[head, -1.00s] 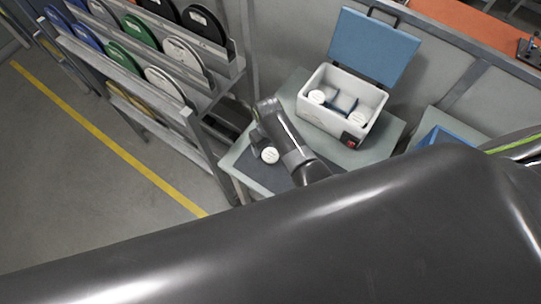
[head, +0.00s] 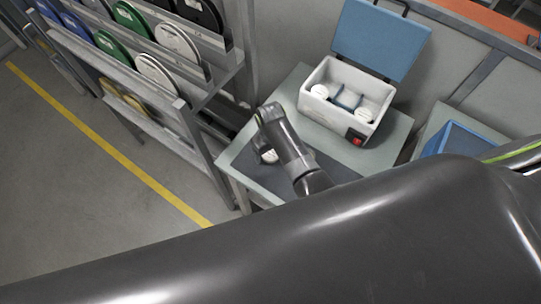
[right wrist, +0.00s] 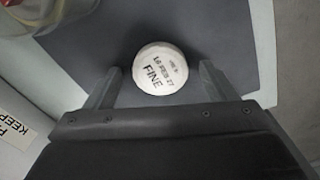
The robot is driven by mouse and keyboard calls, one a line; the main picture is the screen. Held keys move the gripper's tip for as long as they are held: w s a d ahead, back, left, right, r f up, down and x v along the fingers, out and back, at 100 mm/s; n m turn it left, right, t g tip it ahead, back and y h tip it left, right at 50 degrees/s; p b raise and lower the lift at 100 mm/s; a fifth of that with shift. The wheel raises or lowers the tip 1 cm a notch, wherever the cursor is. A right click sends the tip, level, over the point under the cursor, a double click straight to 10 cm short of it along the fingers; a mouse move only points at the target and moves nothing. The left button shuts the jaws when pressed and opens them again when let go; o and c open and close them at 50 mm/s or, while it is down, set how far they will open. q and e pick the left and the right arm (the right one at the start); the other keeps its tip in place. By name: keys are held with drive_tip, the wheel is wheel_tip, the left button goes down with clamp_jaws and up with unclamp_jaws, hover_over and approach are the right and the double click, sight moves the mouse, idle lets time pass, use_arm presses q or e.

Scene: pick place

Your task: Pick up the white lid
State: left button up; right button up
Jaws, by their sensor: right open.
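A round white lid (right wrist: 160,62) with dark printed lettering, including "FINE", lies on a dark grey mat (right wrist: 80,62) in the right wrist view. In the head view the lid (head: 268,157) is partly hidden behind my right wrist. My right gripper (right wrist: 158,80) is open. Its two fingers stand apart on the left and right of the lid's near side, with gaps to both. Whether the fingertips are at the lid's height is unclear. My left gripper is not in view.
A white cooler box (head: 313,108) with its blue lid (head: 378,42) raised stands behind on the table (head: 397,132). It holds round white pieces. A rack (head: 200,130) with coloured discs stands left. A blue bin (head: 460,138) is at right.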

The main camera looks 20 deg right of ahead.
drive_tip(key=shift+c, duration=0.3)
drive_tip(key=c, duration=1)
drive_tip(key=shift+r, duration=0.15)
